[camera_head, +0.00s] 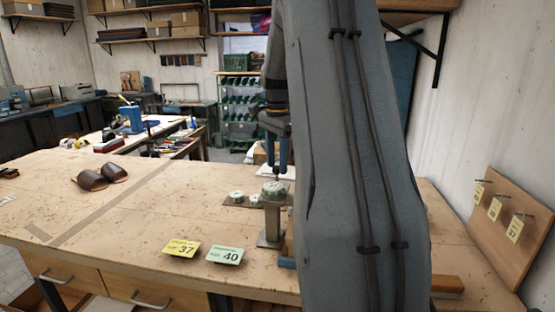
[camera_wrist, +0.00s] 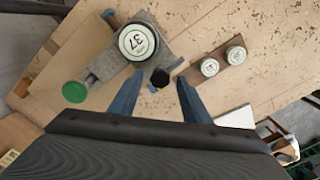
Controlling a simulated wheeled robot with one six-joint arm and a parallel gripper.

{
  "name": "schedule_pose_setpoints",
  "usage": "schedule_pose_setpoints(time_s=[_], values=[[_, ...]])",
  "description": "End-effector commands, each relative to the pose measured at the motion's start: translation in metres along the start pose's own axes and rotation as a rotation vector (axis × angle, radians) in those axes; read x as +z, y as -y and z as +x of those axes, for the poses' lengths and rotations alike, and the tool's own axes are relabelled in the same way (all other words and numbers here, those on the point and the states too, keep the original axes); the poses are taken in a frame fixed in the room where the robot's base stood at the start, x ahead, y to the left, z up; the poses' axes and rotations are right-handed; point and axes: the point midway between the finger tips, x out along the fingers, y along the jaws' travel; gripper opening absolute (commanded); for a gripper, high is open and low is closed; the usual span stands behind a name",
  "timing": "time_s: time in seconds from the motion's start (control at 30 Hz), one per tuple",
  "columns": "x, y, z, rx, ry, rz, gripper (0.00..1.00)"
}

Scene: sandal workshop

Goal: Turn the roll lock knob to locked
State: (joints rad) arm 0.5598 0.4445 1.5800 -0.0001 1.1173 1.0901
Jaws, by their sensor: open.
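In the wrist view, a small dark knob (camera_wrist: 160,77) with a touch of yellow by it sits between the fingertips of my gripper (camera_wrist: 157,86). It looks like the roll lock knob, but its locked mark cannot be read. My gripper is open, with one blue finger on each side of the knob and a gap showing. The knob is beside a grey stamping device (camera_wrist: 105,66) that carries a round disc marked 37 (camera_wrist: 138,41). A green round piece (camera_wrist: 75,92) is at the device's left end. In the head view, my arm hides much of the device (camera_head: 270,226).
Two smaller round dies (camera_wrist: 209,67) (camera_wrist: 236,54) sit on a brown holder right of the device. On the workbench (camera_head: 120,222) lie a yellow card 37 (camera_head: 181,248), a green card 40 (camera_head: 225,255) and brown sandals (camera_head: 101,176). A pegboard (camera_head: 512,222) stands at right. The bench's left is mostly clear.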

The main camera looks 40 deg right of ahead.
Motion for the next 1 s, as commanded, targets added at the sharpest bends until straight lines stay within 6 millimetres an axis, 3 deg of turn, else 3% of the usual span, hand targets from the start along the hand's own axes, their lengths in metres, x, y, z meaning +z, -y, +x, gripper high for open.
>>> schedule_pose_setpoints(time_s=[0.33,0.57,1.0], values=[[0.0002,-0.0002,0.0047,0.0,0.0,0.0,0.42],[0.0001,-0.0002,0.0045,0.0,0.0,0.0,0.03],[-0.0003,-0.0002,0.0037,0.0,0.0,-0.094,0.02]])
